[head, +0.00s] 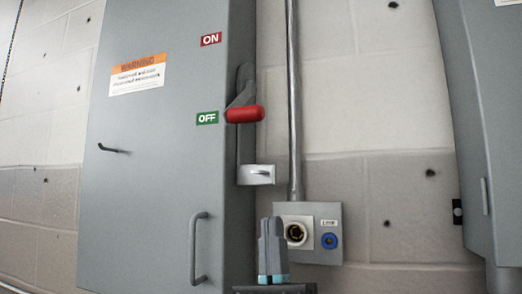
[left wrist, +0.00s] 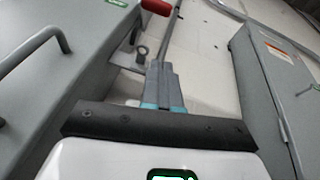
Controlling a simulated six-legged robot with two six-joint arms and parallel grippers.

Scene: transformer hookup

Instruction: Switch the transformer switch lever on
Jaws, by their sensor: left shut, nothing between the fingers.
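The switch lever has a red handle (head: 245,114) on a dark grey arm at the right edge of a tall grey cabinet (head: 150,180). The handle sits level with the green OFF label (head: 207,118), below the red ON label (head: 211,39). My left gripper (head: 271,222) points up, shut and empty, below and slightly right of the handle and apart from it. In the left wrist view the red handle (left wrist: 157,7) shows at the top edge, beyond the shut fingers (left wrist: 164,68). My right gripper is not in view.
A silver latch plate (head: 256,175) sits below the lever. A vertical conduit (head: 293,100) runs down to a grey socket box (head: 325,250) with a round socket and a blue one, behind and right of the fingers. Another grey cabinet (head: 490,130) stands at the right.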

